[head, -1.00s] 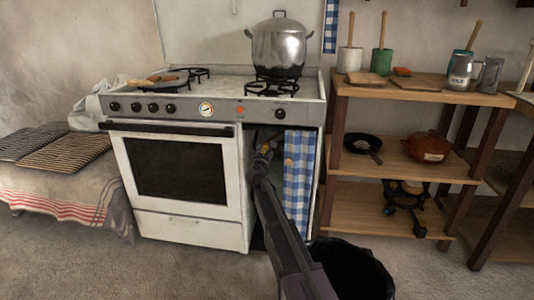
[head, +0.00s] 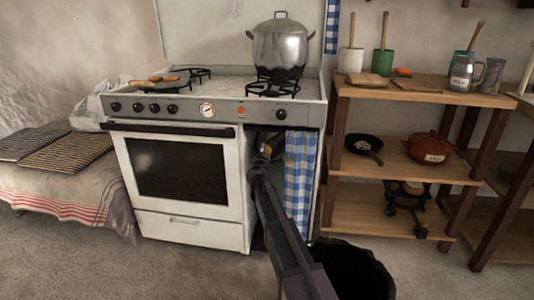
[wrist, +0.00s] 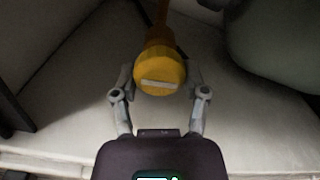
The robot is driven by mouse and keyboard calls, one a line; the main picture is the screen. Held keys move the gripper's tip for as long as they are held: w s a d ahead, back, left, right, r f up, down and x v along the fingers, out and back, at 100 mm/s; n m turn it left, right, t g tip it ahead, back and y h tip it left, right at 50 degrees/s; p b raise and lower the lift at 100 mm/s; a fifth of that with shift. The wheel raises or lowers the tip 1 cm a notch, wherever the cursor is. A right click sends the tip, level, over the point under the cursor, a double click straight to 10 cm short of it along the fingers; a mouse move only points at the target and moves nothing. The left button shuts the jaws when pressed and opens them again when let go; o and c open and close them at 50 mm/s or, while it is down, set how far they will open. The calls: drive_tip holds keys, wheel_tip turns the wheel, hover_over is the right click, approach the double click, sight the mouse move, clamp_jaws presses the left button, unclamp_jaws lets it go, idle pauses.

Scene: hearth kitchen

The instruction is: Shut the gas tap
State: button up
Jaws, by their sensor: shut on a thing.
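The gas tap's yellow round knob (wrist: 160,74) is in the wrist view, with a pale bar across its face lying nearly level in the picture. My gripper (wrist: 160,80) has one finger on each side of the knob and is shut on it. In the head view a small bit of yellow (head: 267,150) shows in the open bay right of the oven. My gripper (head: 261,158) reaches into this bay and hides most of the tap.
A blue checked curtain (head: 299,172) hangs close to the right of my arm. The white oven (head: 183,224) stands to the left. In the wrist view a rounded grey-green body (wrist: 278,50) fills the upper right. A wooden shelf (head: 390,210) stands further right.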

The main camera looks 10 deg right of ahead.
drive_tip(key=shift+d, duration=0.25)
drive_tip(key=o, duration=1.1)
drive_tip(key=shift+o, duration=0.2)
drive_tip(key=shift+a, duration=0.1)
drive_tip(key=shift+s+a, duration=0.1)
drive_tip(key=shift+s, duration=0.05)
drive_tip(key=v, duration=1.1)
drive_tip(key=shift+s, duration=0.35)
drive_tip(key=shift+r, duration=0.1)
